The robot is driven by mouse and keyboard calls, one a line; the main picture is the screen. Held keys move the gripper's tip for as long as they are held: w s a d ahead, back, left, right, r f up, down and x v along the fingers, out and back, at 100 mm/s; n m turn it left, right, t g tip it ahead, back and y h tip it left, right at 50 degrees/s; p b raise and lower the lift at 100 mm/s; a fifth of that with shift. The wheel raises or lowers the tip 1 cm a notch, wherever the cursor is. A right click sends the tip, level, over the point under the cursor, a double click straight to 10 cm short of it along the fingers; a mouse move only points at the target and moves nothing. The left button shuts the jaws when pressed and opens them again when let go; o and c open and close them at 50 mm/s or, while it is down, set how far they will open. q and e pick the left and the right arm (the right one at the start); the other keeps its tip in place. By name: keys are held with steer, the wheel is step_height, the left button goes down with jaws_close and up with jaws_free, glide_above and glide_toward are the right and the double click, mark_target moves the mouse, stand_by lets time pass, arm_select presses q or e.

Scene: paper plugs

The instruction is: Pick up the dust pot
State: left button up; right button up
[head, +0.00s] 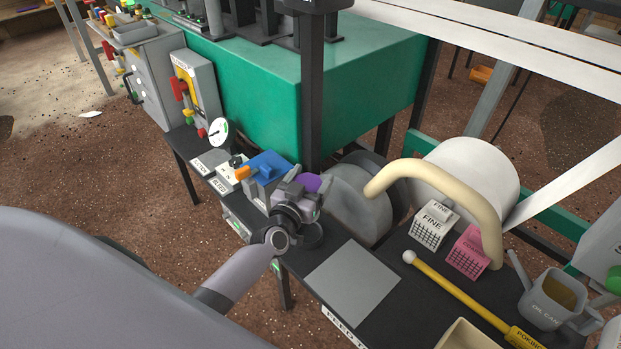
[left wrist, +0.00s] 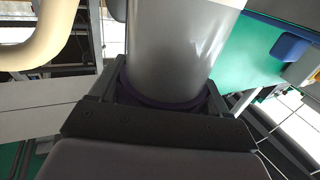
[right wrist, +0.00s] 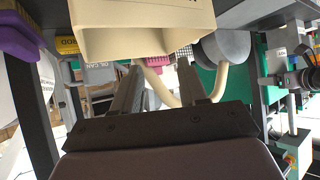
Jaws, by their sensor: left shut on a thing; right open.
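A grey pot with a purple rim, which I take for the dust pot, fills the middle of the left wrist view (left wrist: 183,45); I see no label. In the head view its purple part (head: 309,182) shows behind the fingers. My left gripper (head: 297,192) is shut on it, at the near left end of the black bench. The fingers hide much of the pot, and I cannot tell whether it is clear of the bench. My right gripper (right wrist: 165,85) is open and empty, near the cream open bin (right wrist: 145,28). It is out of the head view.
A blue box (head: 266,166) stands close behind the left gripper. The black bench carries a bare grey plate (head: 350,284), a white FINE box (head: 432,223), a pink box (head: 468,252), a yellow poking rod (head: 460,292) and an oil can (head: 553,298). A cream hose (head: 432,172) arches above.

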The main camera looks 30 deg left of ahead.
arm_select(q)
step_height(320, 180, up, 2)
steer(key=shift+r+p, duration=0.25)
steer(key=shift+p, duration=0.4)
step_height(320, 180, up, 6)
steer(key=p, duration=0.6)
steer(key=shift+f, duration=0.2)
steer(key=shift+r+p, duration=0.95)
arm_select(e)
step_height(320, 180, up, 8)
steer(key=d, duration=0.1)
steer(key=shift+s, duration=0.4)
steer(key=shift+d+f, duration=0.1)
steer(key=shift+d, duration=0.05)
